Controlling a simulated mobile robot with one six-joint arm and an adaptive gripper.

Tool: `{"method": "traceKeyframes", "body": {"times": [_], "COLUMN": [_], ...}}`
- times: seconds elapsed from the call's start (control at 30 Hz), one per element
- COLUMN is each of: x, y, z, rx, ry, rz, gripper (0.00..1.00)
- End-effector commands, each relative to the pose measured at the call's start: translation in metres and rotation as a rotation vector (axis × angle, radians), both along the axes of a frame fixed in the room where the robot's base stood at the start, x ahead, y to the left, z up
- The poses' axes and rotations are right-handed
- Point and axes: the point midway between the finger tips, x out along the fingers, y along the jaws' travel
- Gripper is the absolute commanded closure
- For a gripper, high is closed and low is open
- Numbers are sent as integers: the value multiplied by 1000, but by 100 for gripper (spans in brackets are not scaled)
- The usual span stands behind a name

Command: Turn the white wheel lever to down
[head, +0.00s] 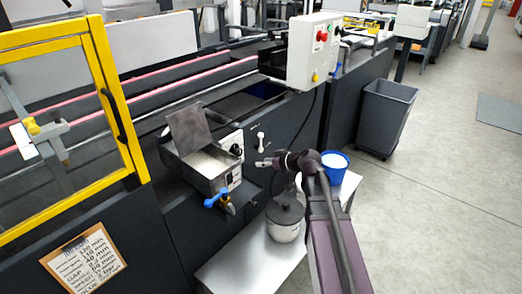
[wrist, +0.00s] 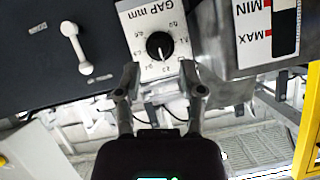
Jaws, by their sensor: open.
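The white wheel lever (head: 261,141) is a small white handle on the dark machine side, right of the glue pot. It stands close to upright in the head view. In the wrist view the lever (wrist: 77,48) is at the upper left, slanted, with a rounded knob at each end. My gripper (head: 263,163) is just below the lever in the head view. In the wrist view my gripper (wrist: 160,95) has its fingers apart with nothing between them. It points at the black gap dial and is to the side of the lever, not touching it.
The black GAP dial (wrist: 159,45) sits on a white plate beside the metal glue pot (head: 208,165). A blue-handled valve (head: 216,200) juts out below the pot. Floor at right is open.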

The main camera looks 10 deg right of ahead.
Motion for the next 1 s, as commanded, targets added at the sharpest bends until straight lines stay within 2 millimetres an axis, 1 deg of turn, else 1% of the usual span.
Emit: {"method": "traceKeyframes", "body": {"times": [0.03, 0.27, 0.5, 0.7, 0.83, 1.0], "x": [10, 43, 73, 86, 89, 89], "y": [-5, -29, -61, -83, -87, -88], "z": [-13, -25, -37, -42, -41, -39], "rx": [14, 60, 89, 94, 95, 95], "ry": [-39, -229, -400, -482, -503, -507], "rz": [-10, -64, -151, -213, -228, -231], "gripper": [49, 49, 49, 49, 49, 49]}}
